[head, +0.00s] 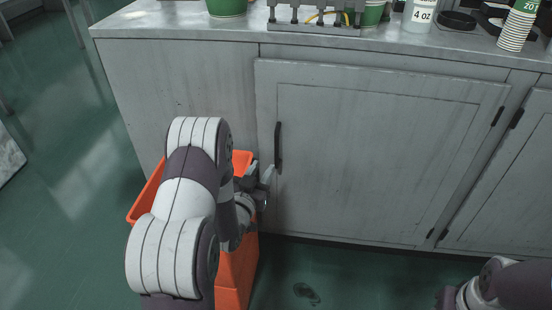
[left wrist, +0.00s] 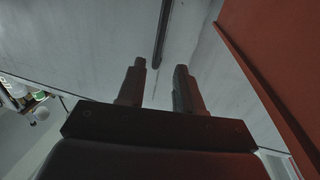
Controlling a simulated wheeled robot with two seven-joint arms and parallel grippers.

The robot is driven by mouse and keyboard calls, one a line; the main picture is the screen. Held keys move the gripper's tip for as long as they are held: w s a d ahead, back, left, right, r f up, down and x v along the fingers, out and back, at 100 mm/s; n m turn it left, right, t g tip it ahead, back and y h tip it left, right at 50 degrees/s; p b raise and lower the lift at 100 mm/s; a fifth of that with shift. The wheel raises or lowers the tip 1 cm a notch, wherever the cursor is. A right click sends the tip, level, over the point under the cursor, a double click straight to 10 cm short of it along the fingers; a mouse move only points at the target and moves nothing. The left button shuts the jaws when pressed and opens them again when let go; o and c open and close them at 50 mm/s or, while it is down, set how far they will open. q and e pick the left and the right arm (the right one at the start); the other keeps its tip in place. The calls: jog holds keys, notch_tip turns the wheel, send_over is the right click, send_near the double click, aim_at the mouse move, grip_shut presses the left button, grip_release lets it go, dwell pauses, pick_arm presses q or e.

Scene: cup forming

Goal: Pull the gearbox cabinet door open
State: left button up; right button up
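The grey cabinet door (head: 375,150) is shut, flush with its frame, with hinges on its right side. Its dark vertical handle (head: 278,147) is near the door's left edge. My left gripper (head: 266,180) is just left of and below the handle in the head view. In the left wrist view my left gripper (left wrist: 160,85) has its two fingers apart with nothing between them. The handle (left wrist: 162,32) shows beyond the fingertips, lined up with the gap. My right gripper (head: 447,296) is partly in view at the bottom right, away from the door; its fingers are unclear.
An orange bin (head: 238,268) stands on the floor below my left arm, close to the cabinet; its red-orange wall (left wrist: 270,70) fills the right of the left wrist view. The countertop (head: 180,22) holds cups and containers. The green floor (head: 350,275) before the door is mostly clear.

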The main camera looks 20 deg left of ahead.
aim_at(276, 147)
pick_arm(q)
jog(key=w, duration=0.3)
jog(key=w+b, duration=0.1)
jog(key=w, duration=0.3)
jog(key=w+b, duration=0.1)
jog(key=w, duration=0.3)
jog(key=shift+w+a+r, duration=0.1)
jog(key=shift+a, duration=0.15)
grip_shut()
